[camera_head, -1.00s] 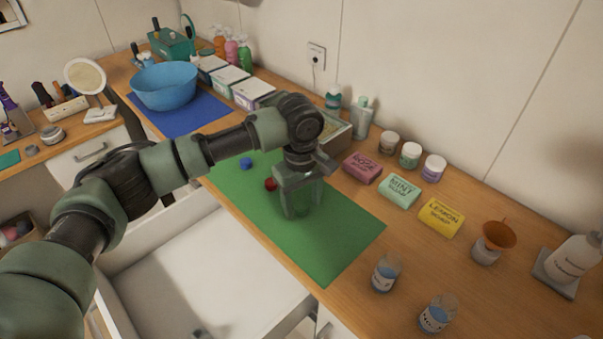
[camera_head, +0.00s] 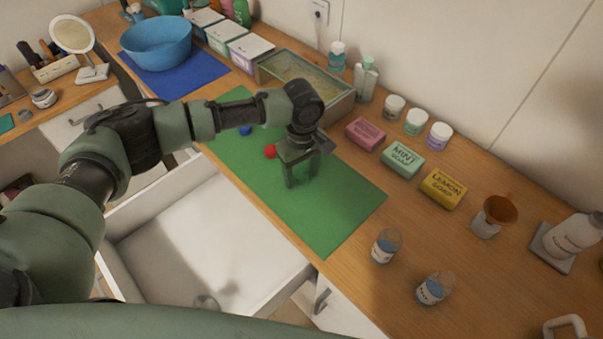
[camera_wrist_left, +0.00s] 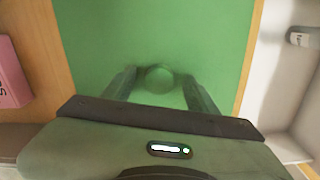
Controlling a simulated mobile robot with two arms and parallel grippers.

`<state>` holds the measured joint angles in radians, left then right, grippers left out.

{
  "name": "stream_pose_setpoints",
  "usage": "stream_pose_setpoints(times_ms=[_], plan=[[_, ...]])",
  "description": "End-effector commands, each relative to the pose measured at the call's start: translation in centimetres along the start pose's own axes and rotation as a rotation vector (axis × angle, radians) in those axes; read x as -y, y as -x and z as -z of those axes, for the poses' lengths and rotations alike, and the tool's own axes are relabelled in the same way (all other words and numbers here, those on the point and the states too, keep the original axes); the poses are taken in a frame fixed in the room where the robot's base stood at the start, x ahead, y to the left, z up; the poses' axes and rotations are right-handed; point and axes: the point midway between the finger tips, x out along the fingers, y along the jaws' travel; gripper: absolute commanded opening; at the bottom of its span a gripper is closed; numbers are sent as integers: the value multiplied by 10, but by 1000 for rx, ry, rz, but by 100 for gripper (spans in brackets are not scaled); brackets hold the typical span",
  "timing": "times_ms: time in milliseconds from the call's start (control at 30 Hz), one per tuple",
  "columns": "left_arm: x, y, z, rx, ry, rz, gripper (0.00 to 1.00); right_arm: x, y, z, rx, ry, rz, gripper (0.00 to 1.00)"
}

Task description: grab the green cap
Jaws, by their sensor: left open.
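The green cap (camera_wrist_left: 159,78) is a small round piece on the green mat (camera_wrist_left: 215,30), close to the mat's colour. In the left wrist view it lies between the two fingers, near their tips, with a gap on either side. My left gripper (camera_head: 303,178) is open and points down over the green mat. In the head view I cannot make out the green cap at the gripper. A red cap (camera_head: 270,152) and a blue cap (camera_head: 246,131) lie on the same mat, behind and left of the gripper. My right gripper is not in view.
Pink, mint and yellow soap boxes (camera_head: 402,160) stand right of the mat, with small jars (camera_head: 416,122) behind. Two small bottles (camera_head: 387,246) stand near the counter's front edge. A glass-sided tray (camera_head: 305,80) is behind the gripper. An open white drawer (camera_head: 190,240) juts out in front.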

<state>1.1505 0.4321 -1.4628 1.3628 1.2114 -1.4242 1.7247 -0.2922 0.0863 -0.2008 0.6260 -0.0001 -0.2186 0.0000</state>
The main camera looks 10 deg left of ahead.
Motion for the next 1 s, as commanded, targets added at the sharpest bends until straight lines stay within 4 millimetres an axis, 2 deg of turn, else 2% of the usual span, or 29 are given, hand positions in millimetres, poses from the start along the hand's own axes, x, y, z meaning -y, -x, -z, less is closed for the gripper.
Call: stream_pose_setpoints(times_ms=[100, 133, 333, 733, 867, 1000], plan=[[0, 0, 0, 0, 0, 0, 58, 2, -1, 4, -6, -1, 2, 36], [0, 0, 0, 0, 0, 0, 55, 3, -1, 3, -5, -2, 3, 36], [0, 0, 0, 0, 0, 0, 0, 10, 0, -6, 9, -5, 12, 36], [-1, 6, 0, 0, 0, -2, 0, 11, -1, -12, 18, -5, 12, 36], [-1, 18, 1, -1, 1, -3, 0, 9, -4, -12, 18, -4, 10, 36], [-2, 43, 0, -1, 0, -5, 0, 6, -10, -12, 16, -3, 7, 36]])
